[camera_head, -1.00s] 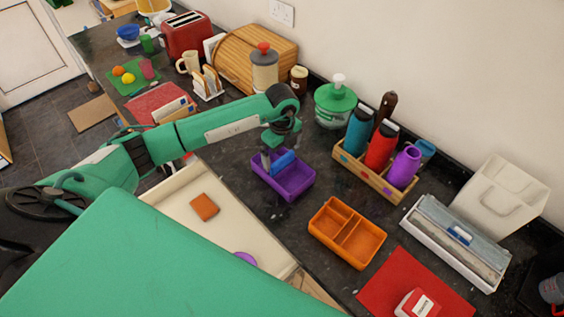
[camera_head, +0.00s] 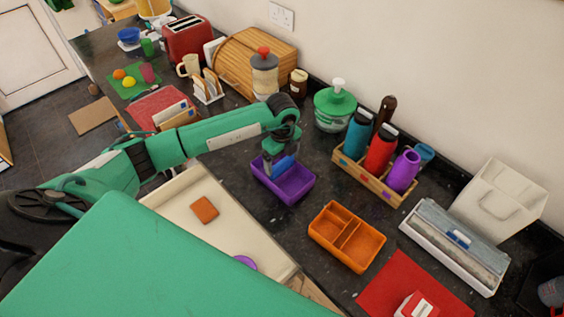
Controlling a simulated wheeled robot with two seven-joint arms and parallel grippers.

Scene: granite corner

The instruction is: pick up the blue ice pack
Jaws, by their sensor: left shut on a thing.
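The blue ice pack (camera_head: 284,165) is in the purple box (camera_head: 297,192) on the dark counter, at the middle of the head view. Only part of it shows, below my left gripper (camera_head: 278,162). My left gripper points down into the box and is shut on the ice pack. The fingers and the box's near wall hide the lower part of the ice pack, so I cannot tell whether it touches the box floor. My right gripper is not in view.
An orange divided box (camera_head: 347,236) stands right of the purple box. A wooden caddy (camera_head: 375,179) with several bottles stands behind. A cream tray (camera_head: 178,209) with a brown block (camera_head: 205,210) lies to the left. Dark counter is bare between the boxes.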

